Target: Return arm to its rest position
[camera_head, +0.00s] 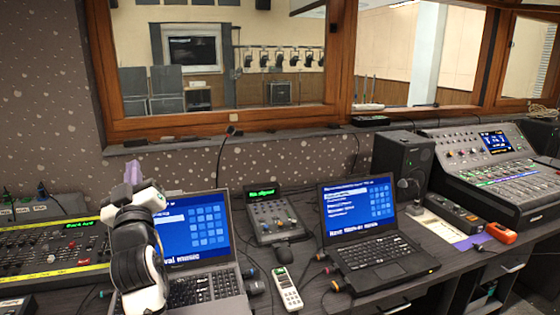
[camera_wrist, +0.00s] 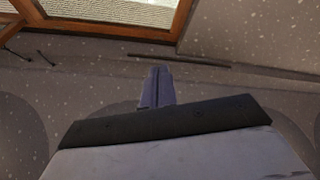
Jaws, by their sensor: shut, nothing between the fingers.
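My arm (camera_head: 138,245) rises in front of the left laptop in the head view, its white and black links covering part of that screen. My gripper (camera_head: 133,170) is at the arm's top, with pale purple fingers pointing up. In the wrist view my gripper (camera_wrist: 157,72) shows its fingers together, with nothing between them. It points toward the speckled wall below the window frame and appears clear of everything. The lower part of the arm is cut off by the picture's bottom edge.
The left laptop (camera_head: 207,224) stands right behind my arm. A yellow-edged fader console (camera_head: 50,246) lies to the left. A small mixer (camera_head: 270,215), a second laptop (camera_head: 360,215), a speaker (camera_head: 403,158) and a large mixing desk (camera_head: 500,165) stand to the right. A remote (camera_head: 287,288) lies in front.

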